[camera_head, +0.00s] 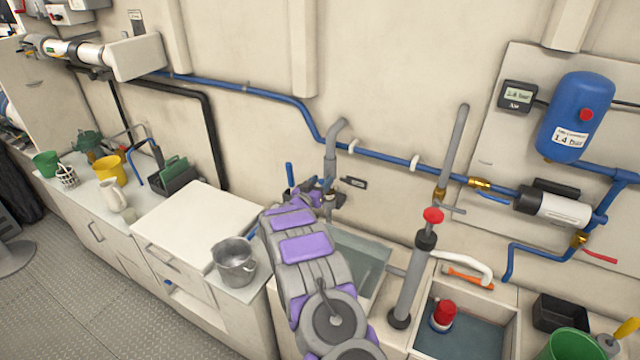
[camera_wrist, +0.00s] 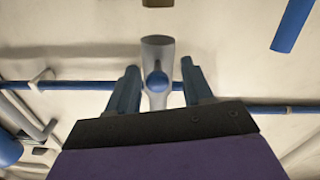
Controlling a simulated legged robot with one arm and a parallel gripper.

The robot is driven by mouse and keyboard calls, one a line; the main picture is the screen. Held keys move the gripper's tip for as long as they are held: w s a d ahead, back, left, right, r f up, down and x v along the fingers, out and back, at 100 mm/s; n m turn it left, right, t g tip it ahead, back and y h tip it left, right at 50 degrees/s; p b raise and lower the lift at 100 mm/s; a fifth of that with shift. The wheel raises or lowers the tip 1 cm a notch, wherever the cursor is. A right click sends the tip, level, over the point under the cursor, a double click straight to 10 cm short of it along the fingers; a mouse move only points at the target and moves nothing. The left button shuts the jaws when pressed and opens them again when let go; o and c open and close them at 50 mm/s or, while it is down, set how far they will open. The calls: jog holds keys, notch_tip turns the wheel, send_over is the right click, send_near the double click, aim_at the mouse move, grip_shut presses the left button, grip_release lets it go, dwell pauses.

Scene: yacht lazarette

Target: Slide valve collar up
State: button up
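My gripper (camera_head: 326,190) is at the wall behind the sink, at the lower end of a bent grey pipe (camera_head: 331,150). In the wrist view the two blue fingers of my gripper (camera_wrist: 160,82) are apart, one on each side of a grey upright fitting (camera_wrist: 157,50) with a round blue knob (camera_wrist: 157,81). I cannot tell whether either finger touches it. A blue upright lever (camera_head: 289,174) stands just left of my gripper. My arm and gripper hide most of the valve in the head view, and I cannot clearly make out a collar.
A blue pipe (camera_head: 380,155) runs along the wall behind the fitting. A sink basin (camera_head: 358,254) lies below. A grey pump with a red knob (camera_head: 433,215) stands right, and a metal pot (camera_head: 234,262) sits left.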

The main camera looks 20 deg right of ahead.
jog(key=p+v, duration=0.1)
jog(key=v, duration=1.6)
jog(key=shift+a, duration=0.25)
jog(key=shift+s+f, duration=0.1)
jog(key=shift+s, duration=0.05)
